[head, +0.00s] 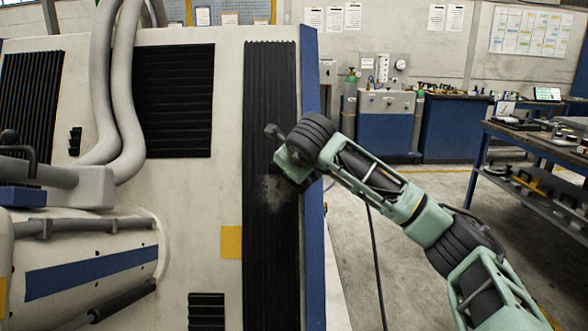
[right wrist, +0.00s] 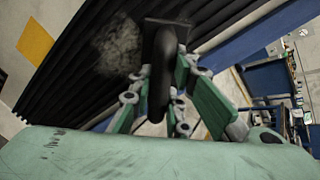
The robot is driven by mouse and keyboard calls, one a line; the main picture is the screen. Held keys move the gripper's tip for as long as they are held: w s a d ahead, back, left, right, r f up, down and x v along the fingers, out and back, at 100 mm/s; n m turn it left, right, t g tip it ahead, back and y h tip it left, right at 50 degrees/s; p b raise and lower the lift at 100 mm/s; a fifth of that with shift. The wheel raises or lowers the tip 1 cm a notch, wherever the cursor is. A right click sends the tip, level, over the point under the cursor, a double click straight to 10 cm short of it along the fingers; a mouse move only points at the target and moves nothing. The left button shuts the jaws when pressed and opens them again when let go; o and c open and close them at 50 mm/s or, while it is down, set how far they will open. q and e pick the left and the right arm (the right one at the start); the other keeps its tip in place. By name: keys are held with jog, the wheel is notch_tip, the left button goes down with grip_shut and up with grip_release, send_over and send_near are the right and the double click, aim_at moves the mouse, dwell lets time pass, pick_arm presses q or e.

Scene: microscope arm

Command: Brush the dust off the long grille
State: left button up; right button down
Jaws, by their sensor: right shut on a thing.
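The long grille (head: 258,110) is a tall black ribbed strip on the pale machine panel in the head view. It also fills the upper part of the right wrist view (right wrist: 75,75). A grey dust patch (head: 273,192) lies on its middle, just left of and below my right wrist; it shows in the wrist view too (right wrist: 118,45). My right gripper (right wrist: 155,100) is shut around the dark handle of a brush (right wrist: 163,62). The brush's wide dark head lies over the grille, right of the dust; whether it touches is unclear. My left gripper is out of view.
A yellow square (head: 231,242) is on the panel left of the grille. A blue edge strip (head: 311,190) runs along its right side. Thick grey hoses (head: 122,80) hang at the left. A workbench (head: 540,140) stands right, with open floor between.

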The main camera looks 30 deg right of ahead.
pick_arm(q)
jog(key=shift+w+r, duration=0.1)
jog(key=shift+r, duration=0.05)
pick_arm(e)
jog(key=shift+f, duration=0.1)
jog(key=shift+w+a, duration=0.35)
jog(key=shift+a, duration=0.35)
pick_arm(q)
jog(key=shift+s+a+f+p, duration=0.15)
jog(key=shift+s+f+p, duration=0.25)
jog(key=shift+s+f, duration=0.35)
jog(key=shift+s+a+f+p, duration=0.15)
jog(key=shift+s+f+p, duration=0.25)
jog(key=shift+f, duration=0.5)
pick_arm(e)
jog(key=w+a, duration=0.6)
jog(key=a, duration=0.3)
jog(key=shift+a, duration=0.4)
